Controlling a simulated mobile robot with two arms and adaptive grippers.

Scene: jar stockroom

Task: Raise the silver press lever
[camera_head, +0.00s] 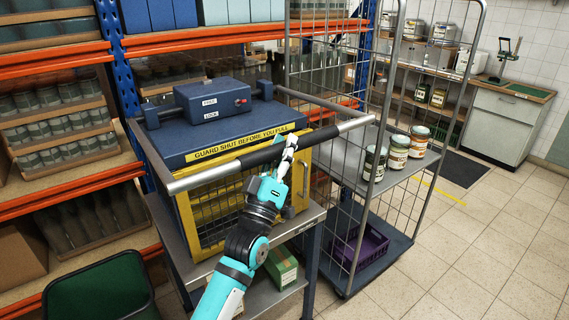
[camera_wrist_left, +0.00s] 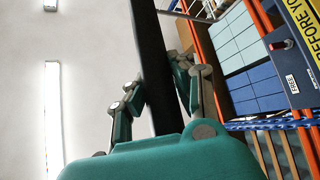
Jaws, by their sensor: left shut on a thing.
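The silver press lever (camera_head: 205,176) is a U-shaped bar with a black grip along the middle of its crossbar. Its side arms run back along both sides of the press, and the crossbar lies in front of the press lid. My left gripper (camera_head: 288,152) is shut on the black grip. In the left wrist view the black grip (camera_wrist_left: 149,45) passes between the two fingers of my left gripper (camera_wrist_left: 156,88). The press has a blue lid (camera_head: 205,139) and a yellow mesh guard (camera_head: 217,212), which looks shut. My right gripper is out of view.
The press stands on a grey cart (camera_head: 312,214), with a green-and-white box (camera_head: 281,266) on its lower shelf. A mesh trolley (camera_head: 345,160) with three jars is close on the right. Orange racking is behind and left. Open floor lies at the right.

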